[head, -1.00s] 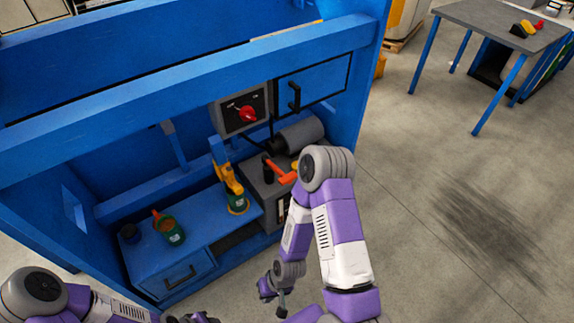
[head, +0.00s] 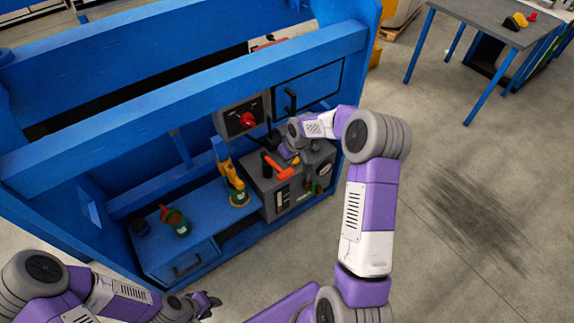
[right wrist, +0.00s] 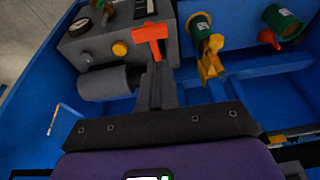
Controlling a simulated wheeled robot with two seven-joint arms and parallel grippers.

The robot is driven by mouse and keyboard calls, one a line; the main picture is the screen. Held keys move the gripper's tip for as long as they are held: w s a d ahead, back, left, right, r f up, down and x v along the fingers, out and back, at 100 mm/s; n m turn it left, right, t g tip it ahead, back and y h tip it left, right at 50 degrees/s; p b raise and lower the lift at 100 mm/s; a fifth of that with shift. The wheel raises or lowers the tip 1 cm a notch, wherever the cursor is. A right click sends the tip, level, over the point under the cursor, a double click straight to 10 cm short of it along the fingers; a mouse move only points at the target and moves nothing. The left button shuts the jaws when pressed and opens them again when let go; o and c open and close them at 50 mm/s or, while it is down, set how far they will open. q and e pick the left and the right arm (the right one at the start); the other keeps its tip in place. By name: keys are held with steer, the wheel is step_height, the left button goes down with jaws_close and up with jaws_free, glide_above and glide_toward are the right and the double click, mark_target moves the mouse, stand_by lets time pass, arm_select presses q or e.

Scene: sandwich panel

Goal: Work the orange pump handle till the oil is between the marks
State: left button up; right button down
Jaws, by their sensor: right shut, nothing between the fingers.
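The orange pump handle (head: 279,168) sticks up from the grey pump unit (head: 262,184) inside the blue frame; it also shows in the right wrist view (right wrist: 152,33). My right gripper (right wrist: 157,72) is shut and empty, its fingertips pointing toward the handle. Whether they touch it I cannot tell. In the head view the right hand is above the back of the unit, and its fingers are mostly hidden. A narrow sight window (head: 282,199) is on the unit's front; its marks and oil level are too small to read. My left gripper (head: 207,300) is low, away from the unit; its opening is unclear.
A yellow button (right wrist: 120,48) and a grey cylinder (right wrist: 108,83) are by the handle. A yellow tool on a green base (head: 236,185) and a green can (head: 176,222) stand on the blue bench (head: 205,210). A red switch (head: 247,120) is above. Open floor lies right.

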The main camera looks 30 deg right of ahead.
mark_target(286, 174)
arm_select(q)
steer(key=shift+r, duration=0.1)
arm_select(e)
steer(key=shift+w+d+r, duration=0.15)
steer(key=shift+d+r, duration=0.5)
